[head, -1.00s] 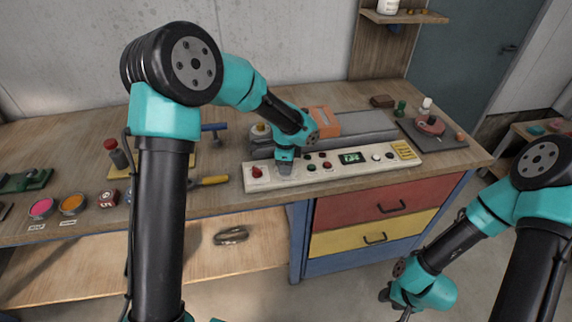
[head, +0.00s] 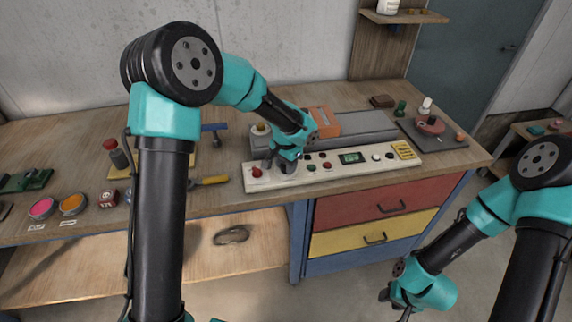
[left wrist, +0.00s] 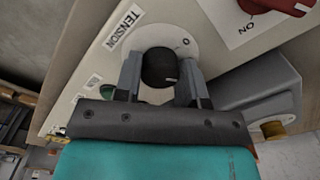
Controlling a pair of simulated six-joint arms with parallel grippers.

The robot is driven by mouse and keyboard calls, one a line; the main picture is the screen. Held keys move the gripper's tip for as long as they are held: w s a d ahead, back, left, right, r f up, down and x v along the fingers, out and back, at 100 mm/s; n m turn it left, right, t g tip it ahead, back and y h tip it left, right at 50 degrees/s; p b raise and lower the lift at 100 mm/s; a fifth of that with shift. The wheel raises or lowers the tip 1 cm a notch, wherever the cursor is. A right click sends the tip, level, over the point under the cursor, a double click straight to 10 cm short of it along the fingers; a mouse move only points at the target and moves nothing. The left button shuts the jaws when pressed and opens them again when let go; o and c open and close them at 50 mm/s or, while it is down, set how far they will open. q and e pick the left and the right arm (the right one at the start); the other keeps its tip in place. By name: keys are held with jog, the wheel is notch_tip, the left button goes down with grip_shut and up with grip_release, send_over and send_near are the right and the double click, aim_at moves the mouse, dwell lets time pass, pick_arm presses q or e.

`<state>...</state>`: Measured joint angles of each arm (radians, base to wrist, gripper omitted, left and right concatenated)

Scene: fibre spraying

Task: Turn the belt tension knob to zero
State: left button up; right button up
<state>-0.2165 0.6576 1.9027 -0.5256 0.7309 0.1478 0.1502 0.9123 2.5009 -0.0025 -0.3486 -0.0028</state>
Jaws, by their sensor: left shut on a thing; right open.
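The belt tension knob (left wrist: 160,68) is a black round knob on a pale dial plate (left wrist: 186,41) marked "0", beside a "TENSION" label (left wrist: 123,27) in the left wrist view. My left gripper (left wrist: 160,80) is shut on the knob, with one finger on each side of it. In the head view, my left gripper (head: 284,168) is at the left part of the white control panel (head: 335,172) and hides the knob. My right gripper (head: 393,298) hangs low at the right, away from the bench, and is open and empty.
A red knob (head: 257,172) stands left of my left gripper on the panel. Buttons and a green display (head: 351,158) lie to its right.

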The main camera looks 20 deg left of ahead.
pick_arm(q)
jog(key=n, duration=0.5)
jog(key=shift+n, duration=0.3)
jog(key=n, duration=0.5)
jog(key=shift+n, duration=0.3)
jog(key=o, duration=0.9)
jog(key=shift+r, duration=0.1)
notch_tip(320, 180, up, 17)
jog(key=shift+r, duration=0.15)
